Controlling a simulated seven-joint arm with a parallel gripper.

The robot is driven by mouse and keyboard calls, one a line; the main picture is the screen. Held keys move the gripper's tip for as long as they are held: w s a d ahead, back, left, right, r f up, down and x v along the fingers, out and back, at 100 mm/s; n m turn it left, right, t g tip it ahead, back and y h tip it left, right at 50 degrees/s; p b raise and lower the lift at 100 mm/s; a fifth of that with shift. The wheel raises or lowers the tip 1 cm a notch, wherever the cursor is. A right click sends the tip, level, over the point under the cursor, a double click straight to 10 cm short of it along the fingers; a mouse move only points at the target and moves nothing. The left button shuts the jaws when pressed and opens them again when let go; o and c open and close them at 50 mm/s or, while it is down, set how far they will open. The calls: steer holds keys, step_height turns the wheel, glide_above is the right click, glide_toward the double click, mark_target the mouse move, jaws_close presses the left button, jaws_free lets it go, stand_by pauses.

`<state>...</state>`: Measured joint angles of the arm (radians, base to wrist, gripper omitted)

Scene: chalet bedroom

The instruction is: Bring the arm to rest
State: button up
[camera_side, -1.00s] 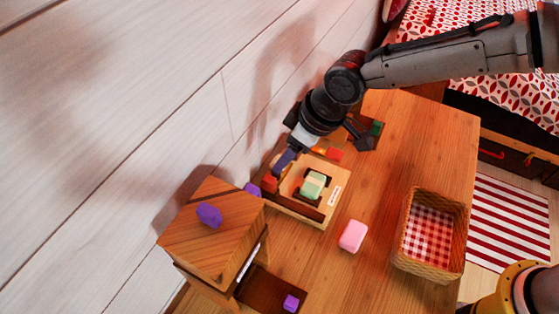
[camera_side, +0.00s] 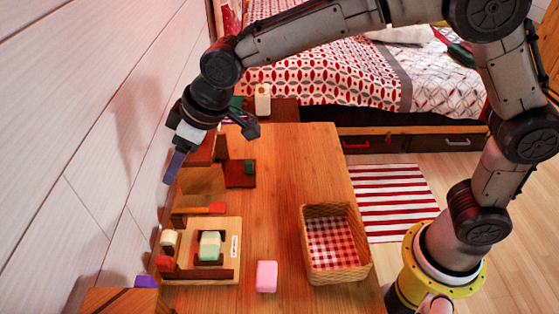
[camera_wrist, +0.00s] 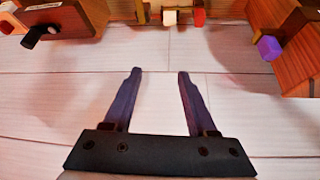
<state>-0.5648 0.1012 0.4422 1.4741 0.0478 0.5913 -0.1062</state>
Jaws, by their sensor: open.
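My gripper (camera_side: 174,167) is in the air near the white plank wall, to the left of the wooden table (camera_side: 280,180) in the side view. In the wrist view my gripper (camera_wrist: 156,72) shows two purple-blue fingers apart, with nothing between them. The pale wall planks fill the view behind the fingers. My arm reaches across from its base at the lower right, with its elbow high above the table.
On the table are a wooden tray (camera_side: 229,228) with green and cream blocks, a pink block (camera_side: 266,276) and a wicker basket (camera_side: 364,266) with checked lining. A purple block (camera_side: 146,281) is at lower left. The wall (camera_side: 75,130) is close to my gripper.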

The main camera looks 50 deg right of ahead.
steer(key=s+d+r+m+t, duration=0.2)
steer(key=d+r, duration=0.6)
steer(key=d, duration=0.2)
steer(key=s+d+r+m+h, duration=0.2)
steer(key=s+d+r+m, duration=0.15)
steer(key=s+d, duration=0.7)
steer(key=s+d+f, duration=0.2)
steer(key=s, duration=0.3)
steer(key=s+d+f+m+g+h, duration=0.1)
steer(key=s+d+f, duration=0.2)
steer(key=s, duration=0.2)
steer(key=s+d+f+m, duration=0.1)
steer(key=s+d+f, duration=0.2)
steer(key=s, duration=0.2)
steer(key=shift+h, duration=0.3)
